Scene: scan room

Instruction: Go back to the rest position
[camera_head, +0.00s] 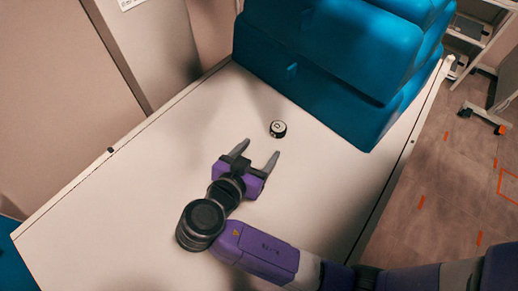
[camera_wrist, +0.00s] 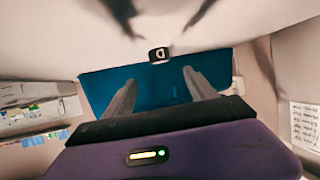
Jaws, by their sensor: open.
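My gripper (camera_head: 261,149) is open, with two grey fingers apart and nothing between them. It is over the white table (camera_head: 130,180), pointing toward the blue stack at the back. A small black and white round object (camera_head: 277,129) sits on the table just beyond the fingertips, apart from them. In the wrist view, my gripper (camera_wrist: 160,77) shows its spread fingers, and the small object (camera_wrist: 158,54) appears beyond the gap between them. The height of the fingers above the table is hard to tell.
Large blue blocks (camera_head: 330,50) are stacked at the table's back right. A pale cabinet or wall panel (camera_head: 60,100) stands along the left. A wheeled shelf (camera_head: 480,60) is on the floor at the far right. The table's left part is clear.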

